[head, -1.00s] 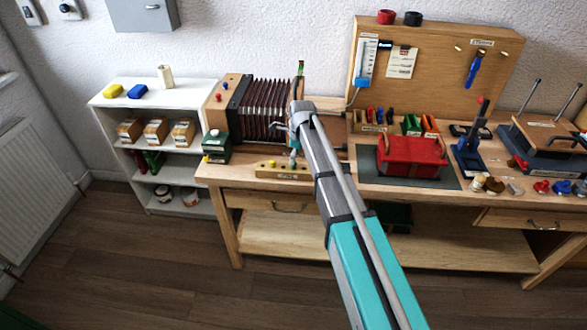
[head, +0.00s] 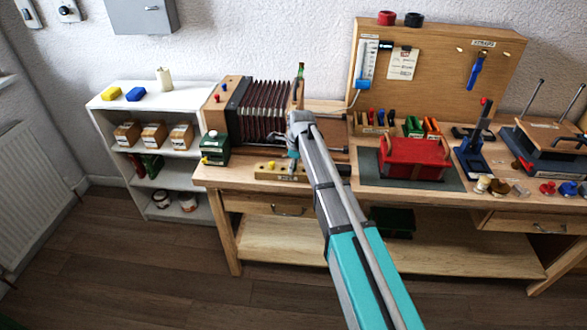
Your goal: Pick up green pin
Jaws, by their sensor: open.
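A small, upright green piece (head: 300,70) shows at the top of the right wooden end of the dark pleated bellows unit (head: 262,112). It is too small to tell for sure that it is the green pin. My gripper (head: 290,146) is open, in front of the bellows unit's right end and above a wooden strip with yellow knobs (head: 265,168). It appears lower in the picture than the green piece and apart from it. The fingers are small, and my arm hides part of the bench behind it.
A green box (head: 215,150) stands at the bench's left end. A red box (head: 414,158) sits on a dark mat to the right, with a blue tool (head: 472,158) beyond it. A wooden tool board (head: 437,65) stands at the back. A white shelf (head: 190,95) is at the left.

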